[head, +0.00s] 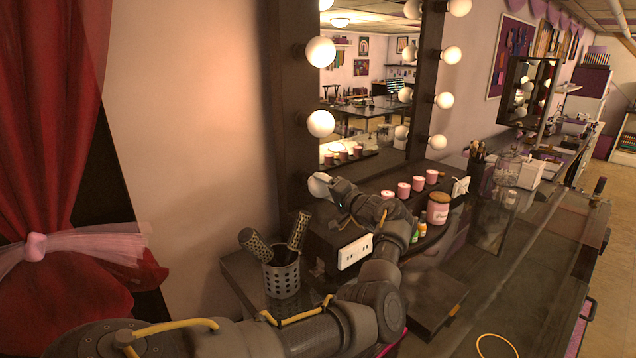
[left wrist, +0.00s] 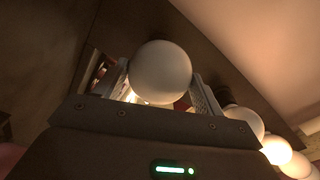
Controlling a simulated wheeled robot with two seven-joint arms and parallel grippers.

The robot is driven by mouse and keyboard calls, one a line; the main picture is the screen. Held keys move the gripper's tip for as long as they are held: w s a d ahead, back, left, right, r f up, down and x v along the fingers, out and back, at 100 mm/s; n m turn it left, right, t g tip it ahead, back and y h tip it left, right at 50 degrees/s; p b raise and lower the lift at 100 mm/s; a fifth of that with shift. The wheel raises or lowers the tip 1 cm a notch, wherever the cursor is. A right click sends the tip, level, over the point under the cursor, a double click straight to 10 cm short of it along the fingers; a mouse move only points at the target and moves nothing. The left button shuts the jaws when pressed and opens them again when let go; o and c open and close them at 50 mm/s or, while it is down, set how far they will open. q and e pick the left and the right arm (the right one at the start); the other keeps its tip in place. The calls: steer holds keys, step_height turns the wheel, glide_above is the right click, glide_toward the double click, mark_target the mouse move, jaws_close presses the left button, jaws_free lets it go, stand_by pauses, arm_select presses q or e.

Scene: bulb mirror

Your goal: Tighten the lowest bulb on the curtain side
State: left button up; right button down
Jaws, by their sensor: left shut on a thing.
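The lowest bulb (head: 318,185) on the curtain side of the mirror frame is a round white globe, partly hidden by my left gripper (head: 333,188) in the head view. In the left wrist view the same bulb (left wrist: 161,72) sits between the two fingers of my left gripper (left wrist: 163,85), which is shut on it. The bulb is at the dark frame (head: 291,120); its base is hidden. The bulb above it (head: 321,123) and another higher up (head: 320,51) are clear of the gripper. My right gripper is not in view.
A metal cup (head: 282,278) with two round brushes stands on the counter near my left arm. Pink candles (head: 404,190), a pink jar (head: 438,208) and a white outlet box (head: 355,252) are close by. The red curtain (head: 50,130) hangs at left.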

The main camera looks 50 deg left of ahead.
arm_select(q)
steer(key=shift+r+m+p, duration=0.15)
steer(key=shift+m+p, duration=1.35)
steer(key=shift+p, duration=0.75)
steer(key=shift+m+p, duration=0.35)
steer(key=shift+m, duration=0.05)
steer(key=shift+m+p, duration=0.6)
steer(key=shift+p, duration=0.15)
steer(key=shift+m+p, duration=0.85)
steer(key=shift+m, duration=0.25)
steer(key=shift+m+p, duration=0.3)
steer(key=shift+m, duration=0.6)
steer(key=shift+f, duration=0.2)
